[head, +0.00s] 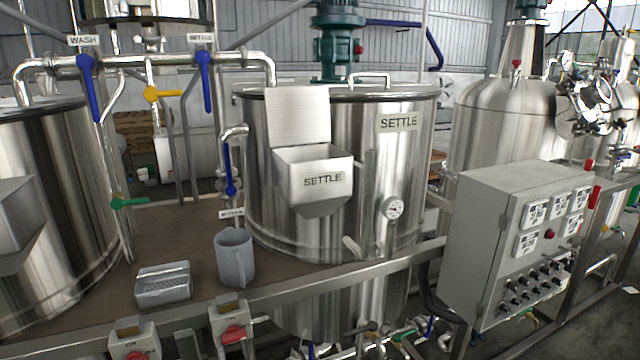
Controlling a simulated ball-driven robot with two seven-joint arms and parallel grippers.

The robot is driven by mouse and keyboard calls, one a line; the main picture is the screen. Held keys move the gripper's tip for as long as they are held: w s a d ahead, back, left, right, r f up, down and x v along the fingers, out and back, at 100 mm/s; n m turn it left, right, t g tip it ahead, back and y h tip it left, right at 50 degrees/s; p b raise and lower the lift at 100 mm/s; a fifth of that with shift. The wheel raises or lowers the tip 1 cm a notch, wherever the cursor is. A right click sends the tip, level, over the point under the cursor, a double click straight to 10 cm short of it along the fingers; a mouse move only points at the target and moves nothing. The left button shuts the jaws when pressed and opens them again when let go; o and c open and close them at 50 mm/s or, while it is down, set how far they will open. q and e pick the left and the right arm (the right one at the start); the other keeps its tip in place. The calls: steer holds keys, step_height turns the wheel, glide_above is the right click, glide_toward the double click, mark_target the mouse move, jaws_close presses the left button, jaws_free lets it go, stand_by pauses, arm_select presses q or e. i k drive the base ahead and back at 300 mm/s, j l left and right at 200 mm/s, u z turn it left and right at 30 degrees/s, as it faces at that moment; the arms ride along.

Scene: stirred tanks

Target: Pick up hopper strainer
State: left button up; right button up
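A small rectangular metal basket (163,286) with a slotted upper face lies on the brown deck at lower left; it looks like the hopper strainer. A grey jug (234,258) with a handle stands upright to its right, apart from it. The hopper labelled SETTLE (318,180) is fixed to the front of the middle steel tank (400,165), with its lid (298,115) raised. The inside of the hopper is mostly hidden. Neither of my grippers is in view.
Another hopper (18,225) sits on the left tank (60,190). Pipes with blue valve handles (205,80) rise behind the deck (195,225). A metal rail (330,280) runs along its front edge. A control box (520,240) stands at right. The deck behind the basket is clear.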

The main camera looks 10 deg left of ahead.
mark_target(163, 285)
steer(key=u, duration=1.3)
